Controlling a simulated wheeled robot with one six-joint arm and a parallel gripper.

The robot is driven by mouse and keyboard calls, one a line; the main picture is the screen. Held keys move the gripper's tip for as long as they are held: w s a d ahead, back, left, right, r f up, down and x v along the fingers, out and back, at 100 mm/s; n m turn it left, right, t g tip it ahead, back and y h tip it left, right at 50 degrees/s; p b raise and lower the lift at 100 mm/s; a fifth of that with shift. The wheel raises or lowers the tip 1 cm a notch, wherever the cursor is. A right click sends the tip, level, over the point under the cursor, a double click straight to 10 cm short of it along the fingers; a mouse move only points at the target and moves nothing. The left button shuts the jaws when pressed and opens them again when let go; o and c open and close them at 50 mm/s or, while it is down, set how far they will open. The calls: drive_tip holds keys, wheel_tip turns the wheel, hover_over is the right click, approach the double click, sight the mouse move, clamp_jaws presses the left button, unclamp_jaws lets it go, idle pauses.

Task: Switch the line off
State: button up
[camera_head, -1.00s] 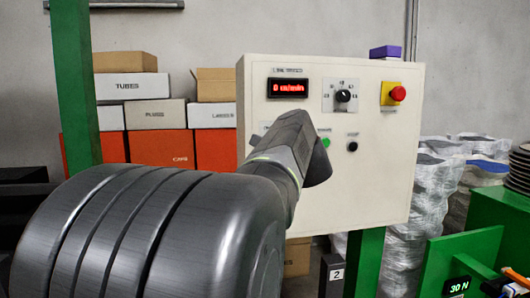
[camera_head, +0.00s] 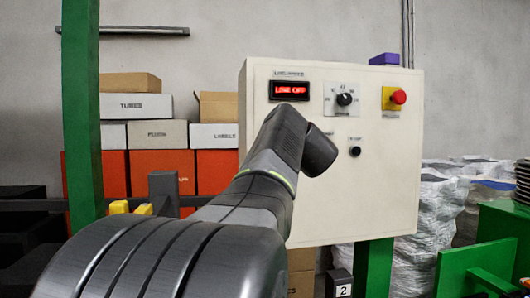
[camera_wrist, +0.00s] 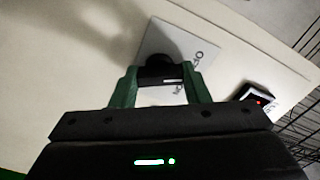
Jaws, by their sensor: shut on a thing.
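The control panel (camera_head: 390,190) is a cream box on a green post. Its red display (camera_head: 290,90) reads "LINE OFF". In the wrist view, the green fingers of my gripper (camera_wrist: 162,85) are shut on a black rotary switch (camera_wrist: 160,60) on a grey label plate (camera_wrist: 182,36). The plate's lettering is upside down and partly covered, so the switch's exact position is hard to read. The display also shows in the wrist view (camera_wrist: 258,97). In the head view my arm hides the switch and my fingers.
A speed dial (camera_head: 344,99), a red emergency button (camera_head: 398,97) and a black button (camera_head: 354,151) are on the panel. A purple block (camera_head: 384,59) sits on top. Boxes (camera_head: 136,106) stand behind at left, and wrapped stacks (camera_head: 443,205) at right.

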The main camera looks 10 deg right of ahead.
drive_tip(key=shift+f+n, duration=0.1)
drive_tip(key=shift+n, duration=0.2)
drive_tip(key=o, duration=1)
drive_tip(key=s+b, duration=0.1)
drive_tip(key=s, duration=0.6)
drive_tip(key=s+b, duration=0.1)
drive_tip(key=s, duration=0.5)
drive_tip(key=shift+s+d+b, duration=0.2)
drive_tip(key=shift+s+b, duration=0.2)
drive_tip(key=shift+w, duration=0.1)
drive_tip(key=w+p, duration=0.1)
drive_tip(key=w, duration=0.6)
drive_tip(key=w+p, duration=0.1)
drive_tip(key=w, duration=0.5)
drive_tip(key=shift+w+a+p, duration=0.2)
drive_tip(key=shift+w+p, duration=0.15)
